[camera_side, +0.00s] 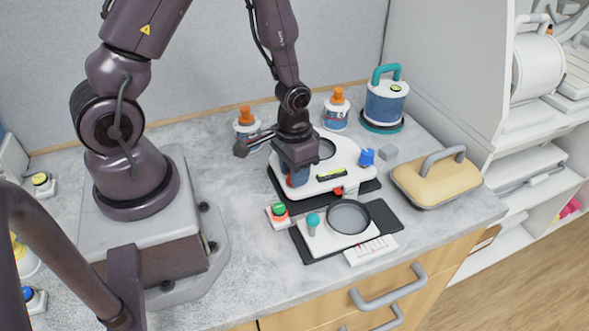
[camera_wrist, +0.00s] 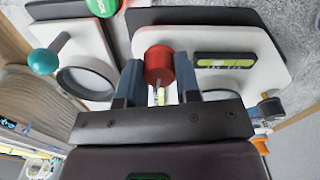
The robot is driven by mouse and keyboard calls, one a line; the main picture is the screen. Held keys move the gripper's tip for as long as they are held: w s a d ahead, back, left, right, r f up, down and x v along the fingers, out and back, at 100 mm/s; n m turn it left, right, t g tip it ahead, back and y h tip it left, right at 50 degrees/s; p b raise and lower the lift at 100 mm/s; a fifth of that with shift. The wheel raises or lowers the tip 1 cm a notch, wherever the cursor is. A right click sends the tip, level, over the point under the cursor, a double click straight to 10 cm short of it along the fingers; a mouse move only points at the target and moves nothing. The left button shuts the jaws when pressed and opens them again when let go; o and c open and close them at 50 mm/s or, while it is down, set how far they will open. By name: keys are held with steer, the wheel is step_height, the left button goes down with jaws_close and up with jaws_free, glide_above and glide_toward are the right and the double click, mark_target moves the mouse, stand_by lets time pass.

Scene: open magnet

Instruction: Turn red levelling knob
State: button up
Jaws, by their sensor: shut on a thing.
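The red levelling knob (camera_wrist: 158,62) is a short red cylinder at the edge of a white levelling plate (camera_side: 349,155). In the wrist view it stands between the two blue-grey fingers of my gripper (camera_wrist: 159,80), which is shut on it. In the side view my gripper (camera_side: 297,176) points down at the plate's left front corner and mostly hides the knob. A dark level with a yellow-green vial (camera_wrist: 238,65) lies on the plate beside the knob; it also shows in the side view (camera_side: 331,174). A blue knob (camera_side: 367,157) stands at the plate's right end.
In front is a smaller white plate with a grey ring (camera_side: 348,217) and a teal knob (camera_side: 313,220). A green button (camera_side: 279,210) is to its left. A tan handled block (camera_side: 436,177) stands right. Orange-capped jars (camera_side: 337,110) and a teal-handled canister (camera_side: 386,102) stand behind.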

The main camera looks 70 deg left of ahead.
steer(key=m, duration=0.6)
steer(key=shift+s+d, duration=0.1)
stand_by(0.5)
steer(key=o, duration=0.9)
steer(key=shift+r, duration=0.55)
steer(key=r, duration=1.1)
steer(key=shift+a+r, duration=0.25)
steer(key=shift+r, duration=0.15)
